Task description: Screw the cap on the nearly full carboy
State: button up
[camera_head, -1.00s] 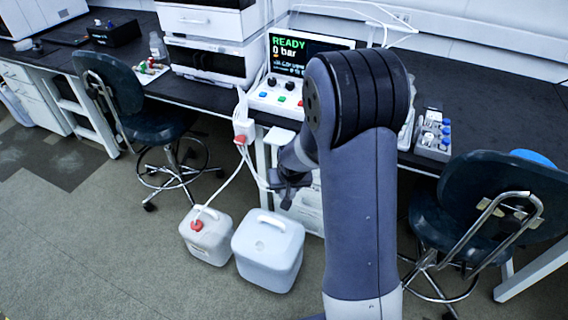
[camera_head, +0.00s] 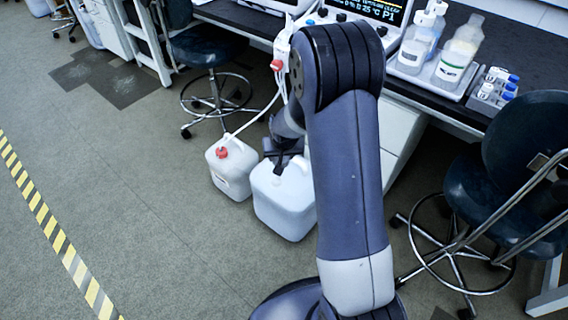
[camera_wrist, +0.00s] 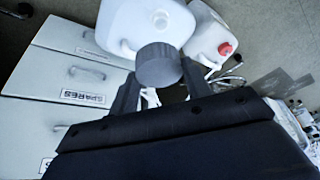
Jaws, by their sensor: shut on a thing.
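A large white carboy (camera_head: 285,210) stands on the floor; it also shows in the wrist view (camera_wrist: 118,22), with a small round opening on top. A smaller white carboy (camera_head: 228,178) with a red cap (camera_head: 222,153) and a tube in it stands left of it; the wrist view shows it too (camera_wrist: 200,40). My gripper (camera_head: 281,165) is over the top of the large carboy. In the wrist view its fingers are shut on a dark grey round cap (camera_wrist: 158,65), which partly covers the large carboy. The gap between cap and carboy cannot be judged. Fill levels are unclear.
White drawers (camera_wrist: 68,85) labelled SPARES are close by in the wrist view. White tubes run from the bench to the small carboy. Dark chairs (camera_head: 205,50) (camera_head: 515,165) stand left and right. Bottles (camera_head: 458,50) stand on the bench (camera_head: 395,80). Floor at the left is clear.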

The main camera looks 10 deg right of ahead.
jog(key=m+b, duration=0.1)
jog(key=b, duration=1.3)
send_over(277, 178)
jog(key=s, duration=0.1)
notch_tip(277, 178, down, 13)
jog(key=shift+w+a+f+m+h+b, duration=0.2)
jog(key=shift+f+m+h+b, duration=0.1)
jog(key=shift+f+h+b, duration=0.25)
jog(key=shift+f+b, duration=1.4)
jog(key=shift+f, duration=0.5)
jog(key=shift+f, duration=0.1)
jog(key=shift+f+b, duration=0.65)
jog(key=shift+f, duration=0.35)
jog(key=shift+f, duration=0.15)
jog(key=shift+f, duration=0.4)
